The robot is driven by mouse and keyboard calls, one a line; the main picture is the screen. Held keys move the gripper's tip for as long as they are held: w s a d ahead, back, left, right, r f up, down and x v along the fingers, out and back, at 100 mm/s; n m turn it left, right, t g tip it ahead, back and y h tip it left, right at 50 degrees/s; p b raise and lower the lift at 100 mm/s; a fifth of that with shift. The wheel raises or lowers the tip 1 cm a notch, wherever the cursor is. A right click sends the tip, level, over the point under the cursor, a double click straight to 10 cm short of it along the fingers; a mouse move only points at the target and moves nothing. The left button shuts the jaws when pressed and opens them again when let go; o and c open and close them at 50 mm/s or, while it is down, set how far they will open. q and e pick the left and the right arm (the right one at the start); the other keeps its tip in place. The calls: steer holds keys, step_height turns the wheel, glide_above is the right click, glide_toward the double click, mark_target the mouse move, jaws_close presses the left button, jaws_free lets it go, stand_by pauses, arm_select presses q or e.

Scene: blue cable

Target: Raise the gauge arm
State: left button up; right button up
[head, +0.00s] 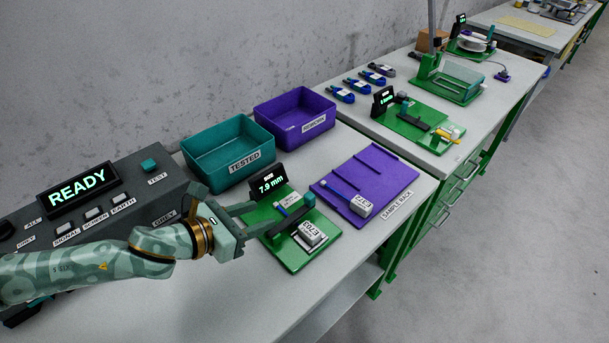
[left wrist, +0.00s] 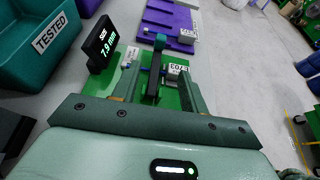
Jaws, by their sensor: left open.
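The gauge stands on a green base (head: 292,262), with a black display (head: 268,184) reading 7.9 mm. Its dark gauge arm (head: 290,220) lies low across the base and ends in a teal knob (head: 308,200). A short piece of blue cable (head: 281,210) and a white labelled block (head: 311,234) are on the gauge. My left gripper (head: 262,217) is open beside the gauge. In the left wrist view its fingers (left wrist: 158,92) stand on either side of the gauge arm (left wrist: 154,76), with the knob (left wrist: 160,42) beyond. I cannot tell whether they touch it. My right gripper is out of view.
A teal TESTED bin (head: 228,150) and a purple bin (head: 295,122) stand behind. A purple sample rack (head: 385,180) with a labelled cable piece lies to the right. A tester box (head: 110,190) showing READY is at left. Bare bench lies in front of the gauge.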

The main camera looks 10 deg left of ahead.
mark_target(306, 199)
arm_select(q)
steer(key=b+x, duration=0.1)
steer(key=x, duration=0.4)
steer(key=shift+d, duration=0.1)
steer(key=b+x, duration=0.4)
steer(key=x, duration=0.6)
steer(key=shift+w+d, duration=0.1)
steer(key=shift+w, duration=0.1)
steer(key=shift+w+d, duration=0.2)
steer(key=shift+w, duration=0.1)
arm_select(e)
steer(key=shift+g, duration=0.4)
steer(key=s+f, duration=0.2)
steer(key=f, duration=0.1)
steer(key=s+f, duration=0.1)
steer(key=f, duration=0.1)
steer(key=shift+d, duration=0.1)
arm_select(q)
jaws_close()
